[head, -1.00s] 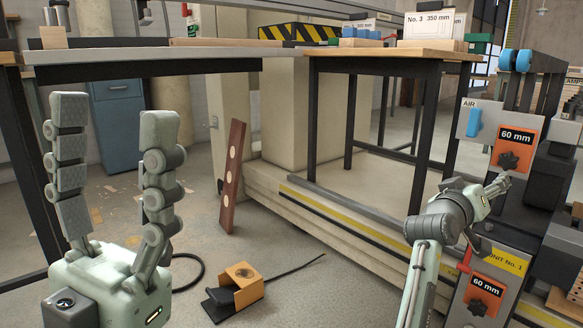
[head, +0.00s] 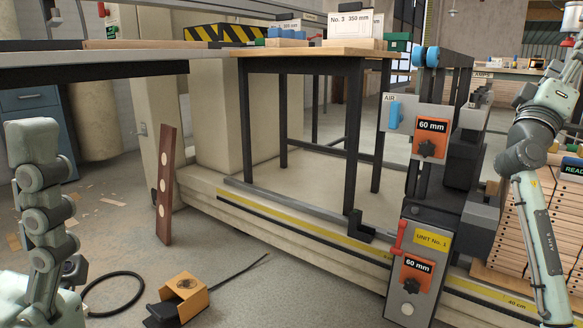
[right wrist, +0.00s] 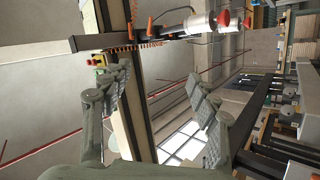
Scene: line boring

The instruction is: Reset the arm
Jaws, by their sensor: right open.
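My right gripper (right wrist: 160,85) shows in the right wrist view with its two grey fingers spread wide apart and nothing between them. In the head view my right arm rises along the right edge and runs out of the picture at the upper right, so its fingers are not clear there. My left gripper (head: 40,190) stands at the left edge of the head view. One upright pale finger shows beside empty space. Its other finger is cut off by the picture edge. Nothing is seen held in it.
The machine unit (head: 418,260) with orange 60 mm labels stands left of my right arm. Stacked wooden boards (head: 520,235) are behind that arm. A wooden-topped table (head: 320,52) is in the middle. An orange foot pedal (head: 182,295) lies on the floor.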

